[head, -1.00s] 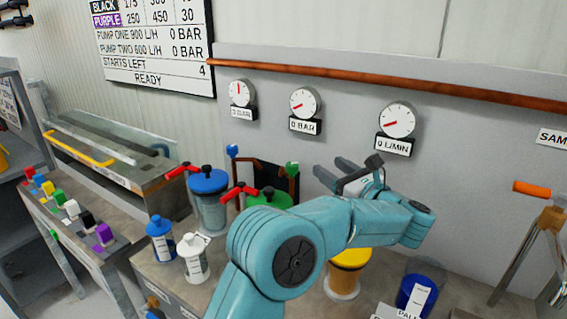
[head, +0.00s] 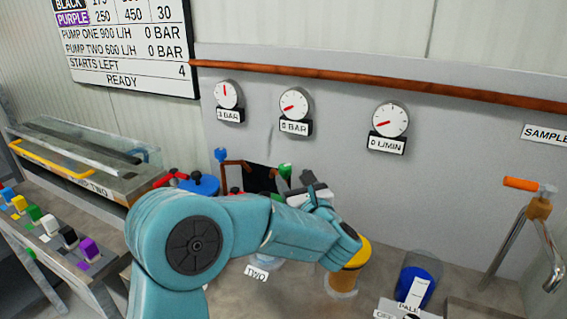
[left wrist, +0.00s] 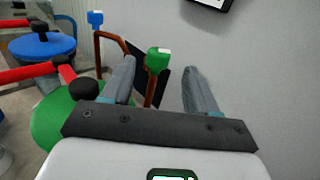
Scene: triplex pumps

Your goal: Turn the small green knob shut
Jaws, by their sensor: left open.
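The small green knob (head: 284,170) tops a thin brown pipe by the back wall. In the left wrist view the green knob (left wrist: 158,60) shows between the two finger lines, beyond the palm. My left gripper (left wrist: 158,78) is open and empty, with one finger on each side of the knob in that view. I cannot tell whether the fingertips reach it. In the head view my left gripper (head: 303,186) is beside the knob, partly hidden by my arm. My right gripper is not in view.
A small blue knob (left wrist: 95,20) stands on a similar pipe to the left. A blue lid (left wrist: 42,46) and a green lid (left wrist: 60,125) with red handles are close by. Gauges hang behind.

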